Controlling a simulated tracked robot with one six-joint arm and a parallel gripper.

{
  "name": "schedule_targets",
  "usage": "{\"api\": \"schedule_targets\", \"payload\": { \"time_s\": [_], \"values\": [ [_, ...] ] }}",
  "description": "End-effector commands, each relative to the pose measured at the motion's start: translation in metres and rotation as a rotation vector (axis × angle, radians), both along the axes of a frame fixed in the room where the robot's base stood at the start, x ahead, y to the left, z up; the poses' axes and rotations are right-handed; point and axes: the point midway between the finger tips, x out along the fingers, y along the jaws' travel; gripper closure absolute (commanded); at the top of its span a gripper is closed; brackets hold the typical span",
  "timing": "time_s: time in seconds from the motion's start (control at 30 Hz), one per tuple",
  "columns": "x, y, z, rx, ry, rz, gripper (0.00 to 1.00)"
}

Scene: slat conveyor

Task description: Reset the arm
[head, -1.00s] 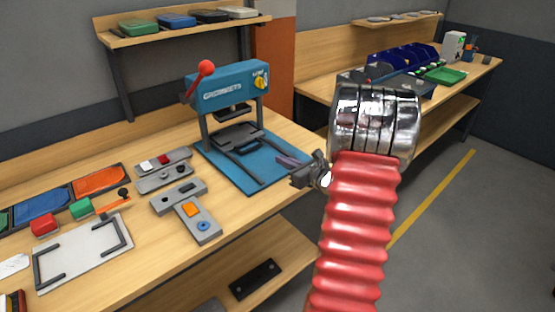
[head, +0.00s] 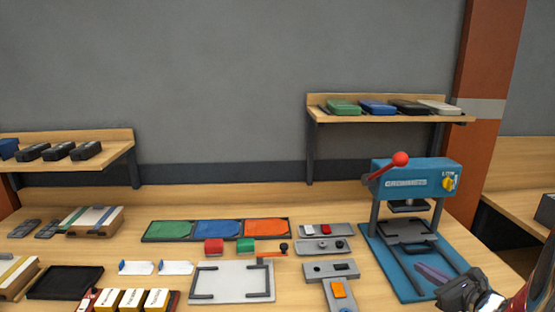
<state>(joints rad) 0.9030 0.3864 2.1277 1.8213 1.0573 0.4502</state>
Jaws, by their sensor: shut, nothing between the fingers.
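My gripper (head: 432,277) is at the lower right of the head view, with its dark fingers pointing left and up. It is shut and empty, in front of the blue press (head: 417,180) and over or near the press's blue base mat (head: 390,262). Part of my red arm (head: 522,297) shows at the right edge. The rest of the arm is out of view. I cannot tell whether the fingers touch the mat.
The workbench holds a grey plate with dark brackets (head: 232,266), green, blue and orange trays (head: 217,220), grey fixtures (head: 325,231), a black tray (head: 64,270) and yellow-white boxes (head: 132,292). Shelves (head: 335,117) hang on the wall behind. A pillar (head: 484,130) stands right of the press.

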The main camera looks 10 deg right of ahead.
Motion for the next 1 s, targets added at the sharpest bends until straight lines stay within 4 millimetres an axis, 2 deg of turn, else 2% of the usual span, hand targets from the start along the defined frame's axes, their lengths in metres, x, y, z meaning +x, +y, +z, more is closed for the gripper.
{"api": "schedule_targets", "payload": {
  "time_s": [0.03, 0.2, 0.37, 0.5, 0.7, 0.9, 1.0],
  "values": [
    [0.003, 0.025, 0.01, -0.048, 0.007, 0.067, 1.0],
    [0.0, 0.101, 0.028, -0.22, 0.035, 0.29, 1.0],
    [-0.015, 0.164, 0.04, -0.388, 0.055, 0.491, 1.0],
    [-0.034, 0.212, 0.047, -0.542, 0.062, 0.662, 1.0],
    [-0.07, 0.267, 0.052, -0.772, 0.062, 0.892, 1.0],
    [-0.11, 0.305, 0.055, -1.012, 0.05, 1.108, 1.0],
    [-0.13, 0.317, 0.056, -1.138, 0.04, 1.209, 1.0]
  ]
}}
